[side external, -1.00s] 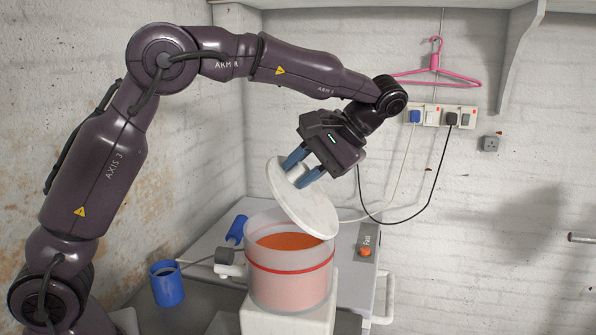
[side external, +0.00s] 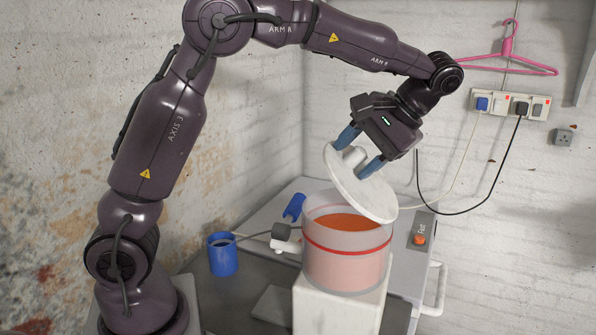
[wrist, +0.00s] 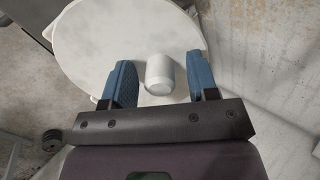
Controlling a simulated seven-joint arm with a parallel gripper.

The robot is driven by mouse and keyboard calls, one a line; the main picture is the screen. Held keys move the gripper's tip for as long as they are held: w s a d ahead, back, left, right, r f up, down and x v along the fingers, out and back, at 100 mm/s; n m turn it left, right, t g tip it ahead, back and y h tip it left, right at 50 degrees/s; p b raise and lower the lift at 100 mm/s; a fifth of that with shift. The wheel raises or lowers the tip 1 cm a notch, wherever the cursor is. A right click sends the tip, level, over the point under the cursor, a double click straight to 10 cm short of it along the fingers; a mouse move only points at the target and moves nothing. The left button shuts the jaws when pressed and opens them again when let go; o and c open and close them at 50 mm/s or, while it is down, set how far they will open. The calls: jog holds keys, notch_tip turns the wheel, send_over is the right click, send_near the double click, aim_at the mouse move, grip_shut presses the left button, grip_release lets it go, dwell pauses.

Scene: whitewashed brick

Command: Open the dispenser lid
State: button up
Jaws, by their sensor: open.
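The dispenser (side external: 346,268) is a translucent round tub with a red band and orange contents, standing on a white block. Its white round lid (side external: 373,196) is tilted up steeply, with its low edge at the right side of the tub's rim, so the tub's mouth is uncovered on the left. My gripper (side external: 355,159) is open at the lid's upper face, its blue fingers on either side of the knob. In the wrist view the knob (wrist: 160,76) stands between the fingers with a gap on both sides. Whether the lid is hinged cannot be seen.
Cords hang from wall sockets (side external: 509,104); a pink hanger (side external: 507,62) hangs above.

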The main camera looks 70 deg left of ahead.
aim_at(329, 148)
jog(key=s+a+f+t+h, duration=0.1)
jog(key=f+t, duration=0.1)
jog(key=s+a+f+t+h, duration=0.1)
jog(key=f+t+h, duration=0.1)
jog(key=s+a+f+t+h, duration=0.1)
jog(key=f+t+h, duration=0.1)
jog(key=shift+s+a+f, duration=0.1)
jog(key=shift+s+f, duration=0.25)
jog(key=shift+s, duration=0.05)
notch_tip(329, 148, up, 13)
jog(key=shift+w+r, duration=0.1)
jog(key=shift+w, duration=0.05)
jog(key=f, duration=0.1)
jog(key=f+m, duration=0.1)
jog(key=s+d+f+m+t, duration=0.3)
jog(key=s+d, duration=0.1)
jog(key=s, duration=0.2)
jog(key=s+d+f+m+t, duration=0.2)
jog(key=s+d, duration=0.1)
jog(key=s, duration=0.3)
jog(key=shift+s+d+f+t, duration=0.15)
jog(key=shift+s+f+t, duration=0.05)
jog(key=shift+f+t, duration=0.1)
